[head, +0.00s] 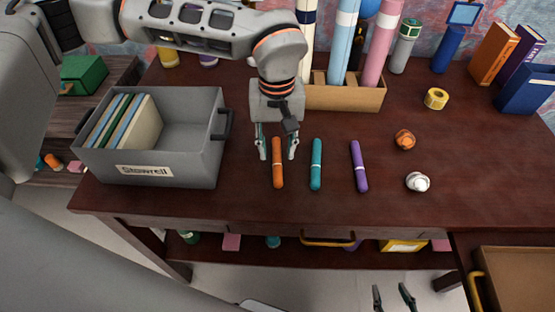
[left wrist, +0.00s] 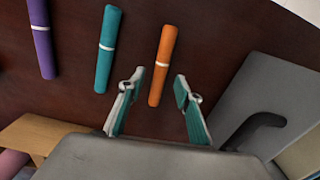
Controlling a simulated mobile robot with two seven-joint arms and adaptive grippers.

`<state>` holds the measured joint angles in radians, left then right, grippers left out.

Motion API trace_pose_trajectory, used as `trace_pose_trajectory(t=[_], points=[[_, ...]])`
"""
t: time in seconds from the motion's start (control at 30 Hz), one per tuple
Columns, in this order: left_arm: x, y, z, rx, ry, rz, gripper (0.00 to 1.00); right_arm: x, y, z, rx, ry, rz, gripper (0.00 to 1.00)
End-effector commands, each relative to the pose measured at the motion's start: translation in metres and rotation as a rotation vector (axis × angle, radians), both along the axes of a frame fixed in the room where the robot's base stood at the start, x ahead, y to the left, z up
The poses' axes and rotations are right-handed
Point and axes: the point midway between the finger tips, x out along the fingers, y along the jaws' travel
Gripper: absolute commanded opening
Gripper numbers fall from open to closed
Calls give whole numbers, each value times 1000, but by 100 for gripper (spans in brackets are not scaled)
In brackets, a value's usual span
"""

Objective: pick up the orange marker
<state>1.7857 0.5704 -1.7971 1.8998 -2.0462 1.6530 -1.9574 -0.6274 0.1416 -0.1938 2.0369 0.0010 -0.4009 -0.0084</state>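The orange marker (head: 278,165) lies on the dark wooden desk, left of a teal marker (head: 316,165) and a purple marker (head: 359,166). My left gripper (head: 277,154) is open above the orange marker's far end, one finger on each side. In the left wrist view, the orange marker (left wrist: 162,65) runs between the open fingertips (left wrist: 159,78), apart from both. The teal marker (left wrist: 108,50) and purple marker (left wrist: 41,38) lie to the left there. My right gripper (head: 393,297) is low at the bottom edge in the head view, below the desk front, its two fingers apart.
A grey bin (head: 165,172) with books stands to the left. A cardboard holder (head: 345,97) with tall rolls is behind the gripper. A crumpled orange ball (head: 405,139), a white ball (head: 417,182) and a tape roll (head: 436,98) lie to the right. The desk front is clear.

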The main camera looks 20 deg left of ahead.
Motion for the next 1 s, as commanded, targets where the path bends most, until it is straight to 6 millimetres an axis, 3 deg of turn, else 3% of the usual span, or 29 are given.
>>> trace_pose_trajectory(t=[0.1, 0.33, 0.37, 0.47, 0.5, 1.0], points=[[-1, 0, -17, 0, 3, 0, 34, 0, 0, -2, -4, 1, 1, 40], [0, 0, -19, -1, 0, 0, 34, 6, -1, 2, -4, -10, 0, 40], [0, 0, -18, -1, 0, 0, 32, 6, -1, 2, -4, -11, 0, 40], [0, 0, -18, -1, 1, 0, 6, 6, -1, 2, -4, -11, 0, 40], [0, 0, -18, -1, 1, 0, 1, 6, -1, 2, -4, -11, 0, 40], [0, 0, -10, -1, -1, 0, 1, 6, -1, 4, -1, -12, 0, 40]])
